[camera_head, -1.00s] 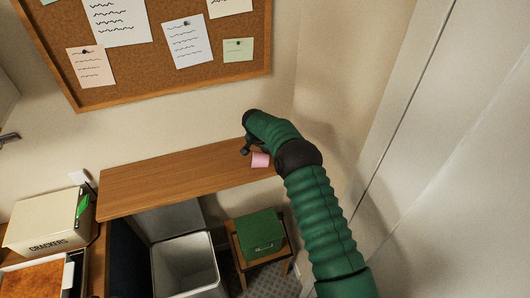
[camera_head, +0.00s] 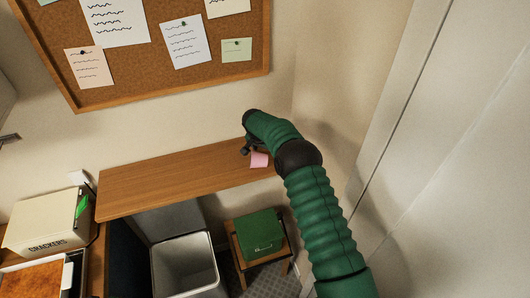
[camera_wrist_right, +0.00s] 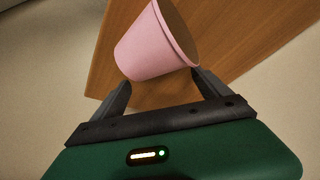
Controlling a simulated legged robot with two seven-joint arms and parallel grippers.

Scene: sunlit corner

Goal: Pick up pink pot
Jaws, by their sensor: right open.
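The pink pot (camera_head: 259,160) stands near the right end of the wooden shelf (camera_head: 170,178). In the right wrist view the pink pot (camera_wrist_right: 158,45) shows large, tilted in the picture, its rim toward the upper right. My right gripper (camera_head: 246,147) is at the pot, partly hidden by its own arm in the head view. In the right wrist view my right gripper (camera_wrist_right: 162,85) is open, its two fingers on either side of the pot's lower part. Whether the fingers touch it I cannot tell. My left gripper is not in view.
Below the shelf are an open grey bin (camera_head: 186,264) and a green box (camera_head: 259,236) on a small stand. A crackers box (camera_head: 48,220) is at the left. A corkboard (camera_head: 150,60) hangs on the wall behind. The shelf left of the pot is clear.

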